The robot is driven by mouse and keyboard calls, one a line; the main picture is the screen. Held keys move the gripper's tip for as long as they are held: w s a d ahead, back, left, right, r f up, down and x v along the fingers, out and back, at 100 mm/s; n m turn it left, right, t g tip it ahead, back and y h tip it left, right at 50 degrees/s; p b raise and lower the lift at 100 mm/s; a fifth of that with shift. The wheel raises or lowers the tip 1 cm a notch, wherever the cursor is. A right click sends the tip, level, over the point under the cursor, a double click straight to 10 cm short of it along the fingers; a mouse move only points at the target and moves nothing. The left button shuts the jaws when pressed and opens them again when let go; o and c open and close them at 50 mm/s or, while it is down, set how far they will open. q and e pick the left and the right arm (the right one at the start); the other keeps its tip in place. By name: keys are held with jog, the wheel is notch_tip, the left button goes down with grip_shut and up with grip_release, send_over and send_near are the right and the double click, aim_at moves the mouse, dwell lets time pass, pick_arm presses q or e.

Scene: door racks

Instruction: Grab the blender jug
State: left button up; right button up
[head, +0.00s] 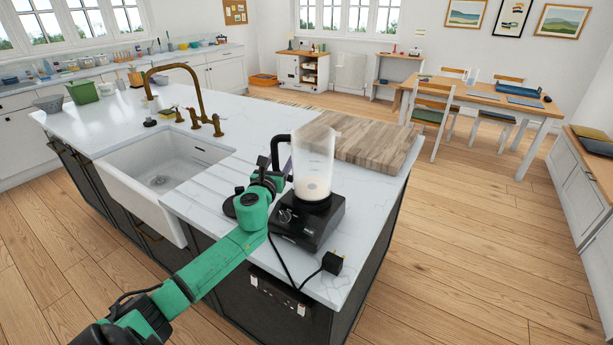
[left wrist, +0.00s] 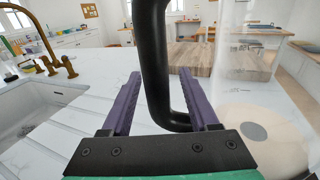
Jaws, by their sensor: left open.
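The blender jug (head: 314,160) is clear, with something pale at its bottom and a black handle (head: 279,148) on its left side. It stands upright on the black blender base (head: 309,219) on the island's worktop. My left gripper (head: 272,176) is at the handle side of the jug. In the left wrist view the two purple fingers of my left gripper (left wrist: 161,74) are open, with the black handle (left wrist: 154,50) between them. The clear jug wall (left wrist: 246,70) is just right of the fingers. My right gripper is not in view.
A wooden board (head: 365,143) lies behind the jug. The white sink (head: 162,167) with a brass tap (head: 178,82) is to the left. A black plug (head: 332,263) and cable lie near the worktop's front edge. The floor on the right is clear.

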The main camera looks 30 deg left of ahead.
pick_arm(q)
jog(key=shift+s, duration=0.1)
grip_shut()
dwell(1.1)
